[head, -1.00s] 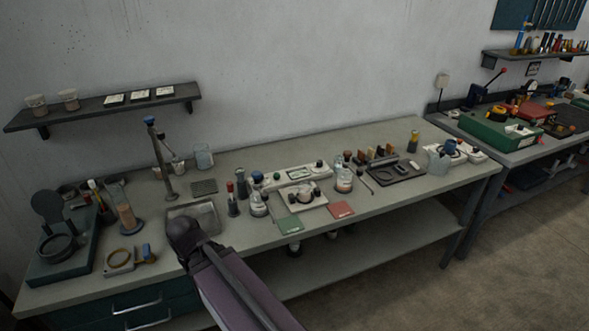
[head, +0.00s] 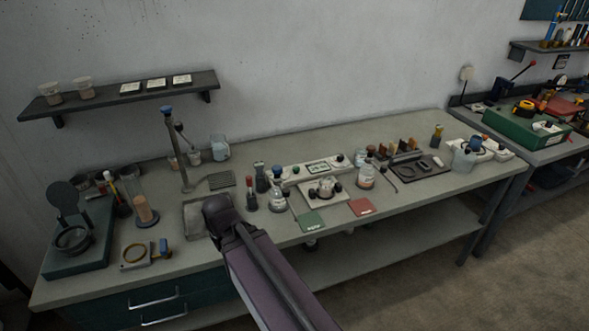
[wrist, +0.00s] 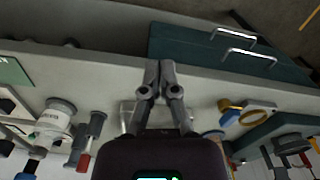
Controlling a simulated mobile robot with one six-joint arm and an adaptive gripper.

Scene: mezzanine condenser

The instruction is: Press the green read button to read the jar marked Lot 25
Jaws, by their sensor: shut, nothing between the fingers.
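My gripper (wrist: 160,78) is shut and empty in the wrist view, its two fingers together, over the bench's front edge near the drawers. In the head view my arm hides it. A long white unit (head: 318,167) with a small display and round knobs lies at the middle of the bench, right of my arm. Which knob is the green read button cannot be told for sure. A labelled jar (head: 278,203) stands in front of the unit's left end, and another jar (head: 366,181) stands at its right. The labelled jar also shows in the wrist view (wrist: 58,118). No lot number is readable.
A small white device (head: 323,191) sits before the unit, with green (head: 312,221) and red (head: 361,206) mats nearby. A metal stand (head: 178,150) and a grey tray (head: 193,216) are at the left. A wall shelf (head: 120,98) hangs above. The bench's back strip is mostly clear.

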